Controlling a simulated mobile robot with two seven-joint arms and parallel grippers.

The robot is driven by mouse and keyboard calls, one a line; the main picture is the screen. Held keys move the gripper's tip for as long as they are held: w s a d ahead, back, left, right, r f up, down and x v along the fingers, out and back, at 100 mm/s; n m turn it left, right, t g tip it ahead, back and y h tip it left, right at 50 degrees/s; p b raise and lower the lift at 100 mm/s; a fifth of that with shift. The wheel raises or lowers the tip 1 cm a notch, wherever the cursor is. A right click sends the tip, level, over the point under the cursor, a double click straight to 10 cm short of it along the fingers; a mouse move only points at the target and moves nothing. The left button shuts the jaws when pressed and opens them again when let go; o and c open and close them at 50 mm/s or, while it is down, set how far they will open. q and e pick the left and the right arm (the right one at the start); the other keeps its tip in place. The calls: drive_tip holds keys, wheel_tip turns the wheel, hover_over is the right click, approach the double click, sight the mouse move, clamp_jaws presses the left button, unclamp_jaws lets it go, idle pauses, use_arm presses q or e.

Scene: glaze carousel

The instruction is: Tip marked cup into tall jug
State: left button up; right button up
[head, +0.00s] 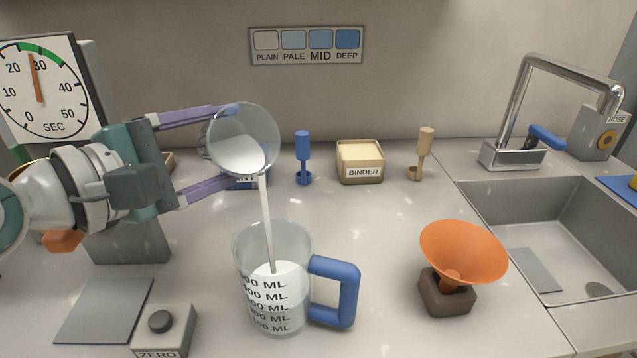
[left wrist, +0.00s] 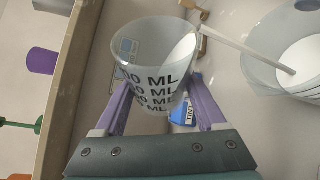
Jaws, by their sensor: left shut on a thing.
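My left gripper (head: 238,146) is shut on the clear marked cup (head: 243,122), with a purple finger on either side. The cup is tilted with its mouth towards the right and down, and white liquid lies inside its lower side. A thin white stream (head: 266,215) runs from its rim into the tall clear jug (head: 247,248) with the blue handle. The jug stands upright on the counter, holding white liquid to around its top visible mark. In the left wrist view the cup (left wrist: 152,62) shows ML marks, and the stream reaches the jug (left wrist: 262,72). My right gripper is not in view.
An orange funnel (head: 464,252) on a dark stand is right of the jug. A grey plate (head: 105,310) and the ZERO button box (head: 162,330) are at front left. A binder box (head: 360,163) stands behind. A dial timer (head: 38,88) is at left, a sink (head: 540,235) at right.

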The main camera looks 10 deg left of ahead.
sight(236, 168)
use_arm(q)
drive_tip(key=shift+f+m+b, duration=0.25)
drive_tip(key=shift+m+b, duration=0.35)
drive_tip(key=shift+b, duration=0.3)
drive_tip(key=shift+s+d+r+m+t, duration=0.5)
drive_tip(key=shift+d+m, duration=0.05)
drive_tip(key=shift+m, duration=0.15)
idle(0.8)
drive_tip(key=shift+s+d+f+m+t+b, duration=0.15)
drive_tip(key=shift+f+m+t+b, duration=0.25)
drive_tip(key=shift+m+b, duration=0.45)
idle(0.5)
drive_tip(key=shift+f+b, duration=0.2)
drive_tip(key=shift+b, duration=0.4)
drive_tip(key=shift+s+d+f+m+h+b, duration=0.15)
drive_tip(key=shift+f+m+b, duration=0.3)
drive_tip(key=shift+b, duration=0.3)
drive_tip(key=shift+s+d+f+m+h+b, duration=0.15)
drive_tip(key=shift+f+m+b, duration=0.25)
drive_tip(key=shift+b, duration=0.3)
drive_tip(key=shift+r+t, duration=0.1)
drive_tip(key=shift+t, duration=0.2)
